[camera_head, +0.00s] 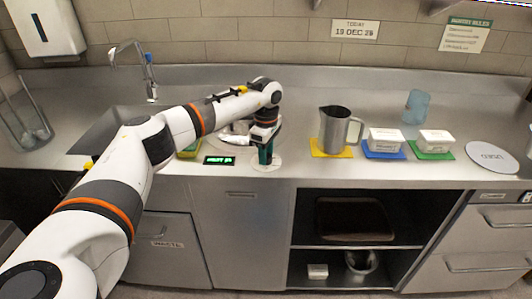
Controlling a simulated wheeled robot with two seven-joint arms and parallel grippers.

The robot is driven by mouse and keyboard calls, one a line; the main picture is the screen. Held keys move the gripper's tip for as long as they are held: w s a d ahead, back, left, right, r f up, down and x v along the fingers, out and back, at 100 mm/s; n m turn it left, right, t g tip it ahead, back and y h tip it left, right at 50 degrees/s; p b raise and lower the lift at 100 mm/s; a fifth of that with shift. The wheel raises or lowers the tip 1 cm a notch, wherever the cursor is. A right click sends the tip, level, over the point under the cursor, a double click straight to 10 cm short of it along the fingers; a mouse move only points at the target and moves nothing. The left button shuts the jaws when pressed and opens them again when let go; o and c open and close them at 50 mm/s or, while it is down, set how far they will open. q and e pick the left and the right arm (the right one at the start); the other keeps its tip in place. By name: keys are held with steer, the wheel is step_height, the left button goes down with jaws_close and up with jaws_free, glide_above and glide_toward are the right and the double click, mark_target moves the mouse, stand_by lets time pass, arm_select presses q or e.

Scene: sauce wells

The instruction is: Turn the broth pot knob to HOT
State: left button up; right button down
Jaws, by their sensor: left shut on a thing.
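My left arm reaches across from the left, and its gripper (265,156) points down at the counter's front part. The gripper is shut on what looks like the broth pot knob, which the fingers mostly hide. A pale round dial plate (267,168) shows around the fingertips; its marks are too small to read. A small black display (219,160) with green letters lies just left of the dial; I cannot read it surely. A shiny metal rim, probably the broth pot (232,139), shows behind the gripper, partly hidden by my arm. My right gripper is out of view.
A metal pitcher (333,130) stands on a yellow mat (318,153). White tubs sit on a blue mat (370,153) and a green mat (420,153). A blue cup (416,107) stands behind. A white round USED mat (492,157) lies right. A sink (100,128) is left.

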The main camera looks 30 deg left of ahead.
arm_select(q)
steer(key=shift+r, duration=0.1)
steer(key=o, duration=1)
step_height(320, 180, up, 12)
steer(key=b, duration=0.1)
steer(key=shift+b, duration=0.3)
